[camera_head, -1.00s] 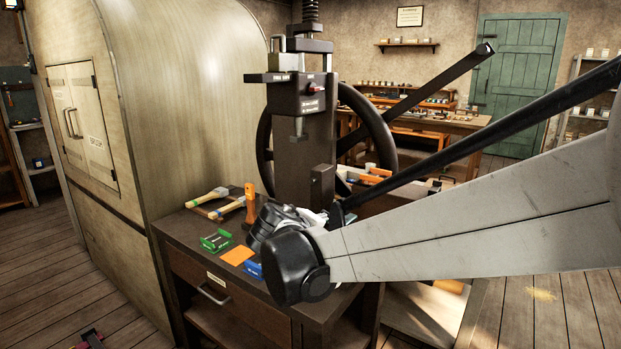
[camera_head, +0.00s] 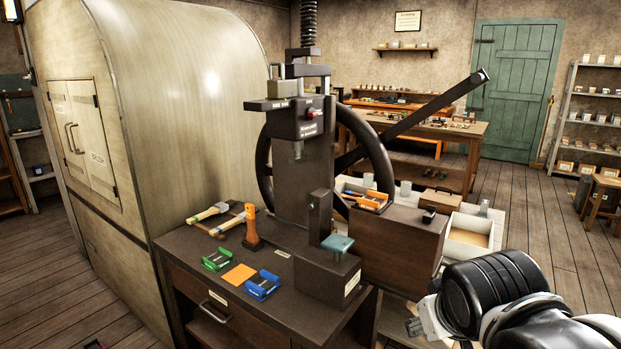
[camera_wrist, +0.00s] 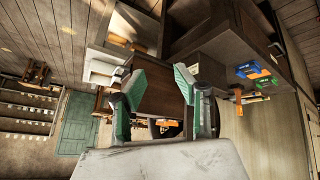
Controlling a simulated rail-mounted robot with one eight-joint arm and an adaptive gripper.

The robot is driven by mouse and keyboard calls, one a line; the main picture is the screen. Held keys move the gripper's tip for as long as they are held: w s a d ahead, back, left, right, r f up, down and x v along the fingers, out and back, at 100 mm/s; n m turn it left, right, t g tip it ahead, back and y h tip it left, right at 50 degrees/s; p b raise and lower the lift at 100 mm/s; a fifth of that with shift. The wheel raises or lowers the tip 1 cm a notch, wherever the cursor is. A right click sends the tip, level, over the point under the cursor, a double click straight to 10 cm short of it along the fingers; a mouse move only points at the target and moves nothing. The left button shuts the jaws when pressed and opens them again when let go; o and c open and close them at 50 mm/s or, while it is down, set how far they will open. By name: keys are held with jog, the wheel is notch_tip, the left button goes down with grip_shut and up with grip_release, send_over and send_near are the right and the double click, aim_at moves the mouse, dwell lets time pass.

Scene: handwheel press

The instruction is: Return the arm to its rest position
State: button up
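My arm (camera_head: 505,290) is at the lower right in the head view, folded low beside the press bench. A small pale part of the wrist end shows at its left side, but the fingers are not clear there. In the wrist view my gripper (camera_wrist: 161,84) has its two green-padded fingers spread apart with nothing held between them. The wrist view is tilted, with the room lying upside down. The gripper is clear of the bench and touches nothing that I can see.
The press (camera_head: 305,150) with its handwheel stands on a dark bench (camera_head: 205,250).

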jog(key=shift+m+y, duration=0.6)
jog(key=shift+m, duration=0.2)
jog(key=s, duration=0.3)
jog(key=s+p, duration=0.1)
jog(key=s, duration=0.1)
jog(key=shift+s+f, duration=0.2)
jog(key=shift+f, duration=0.05)
